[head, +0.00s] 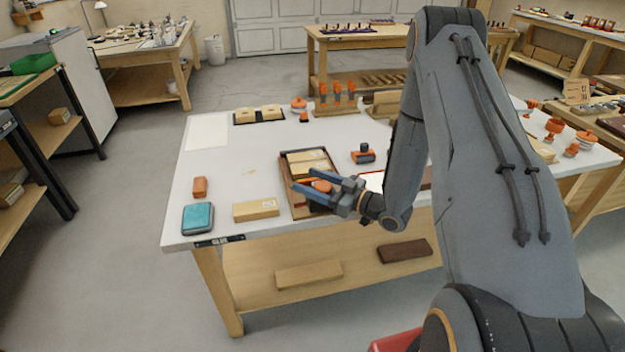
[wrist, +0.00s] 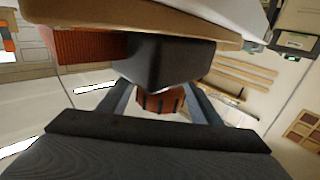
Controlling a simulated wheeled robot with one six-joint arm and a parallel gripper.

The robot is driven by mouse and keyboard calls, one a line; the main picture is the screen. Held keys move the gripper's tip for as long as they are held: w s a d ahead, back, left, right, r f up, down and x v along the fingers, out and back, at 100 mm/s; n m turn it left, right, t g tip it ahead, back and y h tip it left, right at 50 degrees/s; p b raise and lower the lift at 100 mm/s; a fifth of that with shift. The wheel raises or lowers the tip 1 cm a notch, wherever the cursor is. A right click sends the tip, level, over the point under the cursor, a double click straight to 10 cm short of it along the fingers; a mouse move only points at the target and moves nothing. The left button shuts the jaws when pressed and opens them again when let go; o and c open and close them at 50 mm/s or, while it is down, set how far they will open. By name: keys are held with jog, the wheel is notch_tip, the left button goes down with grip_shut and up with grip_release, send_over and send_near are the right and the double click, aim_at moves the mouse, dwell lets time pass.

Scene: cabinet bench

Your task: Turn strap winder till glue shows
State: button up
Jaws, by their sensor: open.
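The strap winder appears to be an orange ribbed knob (wrist: 160,101) under a dark housing (wrist: 165,62) in the wrist view. In the head view an orange round part (head: 321,186) shows between the fingers, at the front of a brown tray (head: 287,168). My gripper (head: 303,179) is open, with its two blue-grey fingers pointing left over the tray's front. In the wrist view the fingers (wrist: 162,92) stand on either side of the knob; contact cannot be told. A dark plate (head: 220,241) on the bench's front edge carries pale lettering that seems to read GLUE.
A teal-topped box (head: 198,219), an orange block (head: 200,187) and a wooden block (head: 255,210) lie left of the tray. An orange and dark part (head: 363,154) stands right of it. Orange tools in a rack (head: 337,105) stand behind. The bench's left side is mostly clear.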

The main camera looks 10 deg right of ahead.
jog(key=c, duration=1)
jog(key=shift+w+h, duration=0.1)
jog(key=shift+h, duration=0.2)
